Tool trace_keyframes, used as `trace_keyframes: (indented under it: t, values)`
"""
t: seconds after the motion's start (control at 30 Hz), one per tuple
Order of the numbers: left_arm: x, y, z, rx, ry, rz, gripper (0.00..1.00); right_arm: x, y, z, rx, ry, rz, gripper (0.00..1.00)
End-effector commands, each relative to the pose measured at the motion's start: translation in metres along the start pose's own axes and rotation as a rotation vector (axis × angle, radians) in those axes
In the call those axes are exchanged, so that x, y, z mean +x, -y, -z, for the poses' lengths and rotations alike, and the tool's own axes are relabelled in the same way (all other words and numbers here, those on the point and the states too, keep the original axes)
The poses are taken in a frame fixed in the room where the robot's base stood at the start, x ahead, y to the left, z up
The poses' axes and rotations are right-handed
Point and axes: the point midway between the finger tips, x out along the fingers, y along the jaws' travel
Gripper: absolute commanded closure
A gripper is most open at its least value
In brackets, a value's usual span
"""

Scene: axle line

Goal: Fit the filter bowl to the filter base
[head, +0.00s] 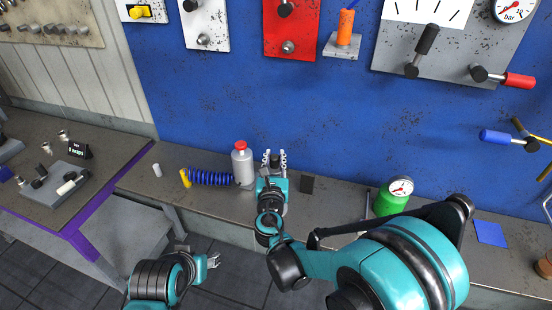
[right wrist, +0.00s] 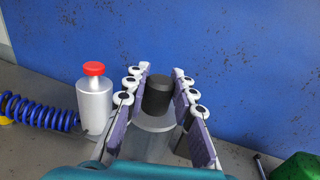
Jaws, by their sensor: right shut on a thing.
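My right gripper (head: 276,155) is above the grey bench by the blue wall, its fingers pointing up in the head view. In the right wrist view the right gripper (right wrist: 158,90) is shut on a grey round body with a black cylindrical end (right wrist: 158,95), which I take to be the filter bowl. The black end shows between the fingertips; the lower body is partly hidden by the fingers and palm. I cannot tell for sure which fitting is the filter base. My left gripper (head: 213,260) is low in front of the bench, too small to read.
A small black block (head: 307,184) and a green gauge canister (head: 391,200) are to the right. Wall panels above carry knobs and an orange cylinder (head: 345,27).

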Motion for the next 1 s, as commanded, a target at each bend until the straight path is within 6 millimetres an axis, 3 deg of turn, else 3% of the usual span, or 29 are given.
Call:
trace_keyframes:
  t: [0.7,1.0]
  values:
    - [0.049,0.000,-0.035,0.000,0.000,0.000,0.54,0.000,0.000,0.062,0.000,0.000,0.001,1.00]
    - [0.044,0.000,-0.031,0.000,0.000,0.000,0.54,0.000,0.000,0.056,0.000,0.000,0.001,1.00]
